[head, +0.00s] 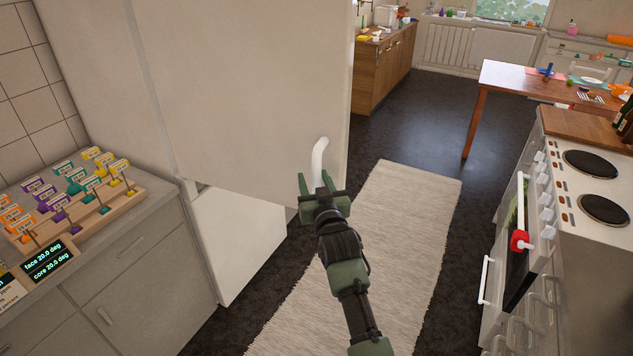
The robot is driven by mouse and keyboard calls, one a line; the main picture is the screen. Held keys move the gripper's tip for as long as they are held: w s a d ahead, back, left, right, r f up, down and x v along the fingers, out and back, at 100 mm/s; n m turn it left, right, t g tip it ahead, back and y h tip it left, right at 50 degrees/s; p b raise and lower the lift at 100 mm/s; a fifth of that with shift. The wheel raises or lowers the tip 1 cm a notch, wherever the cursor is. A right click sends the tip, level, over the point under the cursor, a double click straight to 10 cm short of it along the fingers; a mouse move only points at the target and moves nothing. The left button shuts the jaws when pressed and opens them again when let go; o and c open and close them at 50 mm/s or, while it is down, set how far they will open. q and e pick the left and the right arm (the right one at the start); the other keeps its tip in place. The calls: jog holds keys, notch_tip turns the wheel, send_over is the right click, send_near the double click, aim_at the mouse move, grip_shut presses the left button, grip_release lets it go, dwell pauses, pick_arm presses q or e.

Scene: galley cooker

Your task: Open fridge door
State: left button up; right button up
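The fridge door (245,90) is the large pale upper panel left of centre in the head view. Its white curved handle (319,160) is near the lower right part of the panel. The door's lower edge stands out over a white lower front (237,240); I cannot tell for sure how far the door is from its frame. My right gripper (315,177) is at the lower end of the handle, its green fingers apart with the handle between or just beyond them. Contact is not clear. My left gripper is not in view.
A grey counter (140,232) with a rack of coloured tags (95,210) stands at the left. A pale rug (400,220) covers the floor. A white cooker (560,200) with a red knob-like thing (519,240) stands right. A wooden table (520,82) is behind it.

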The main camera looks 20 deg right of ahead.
jog(key=shift+f, duration=0.15)
jog(key=shift+s+d+f, duration=0.1)
jog(key=shift+s, duration=0.2)
jog(key=s+a+b, duration=0.1)
jog(key=s, duration=0.6)
jog(key=shift+b, duration=0.4)
jog(key=shift+a, duration=0.1)
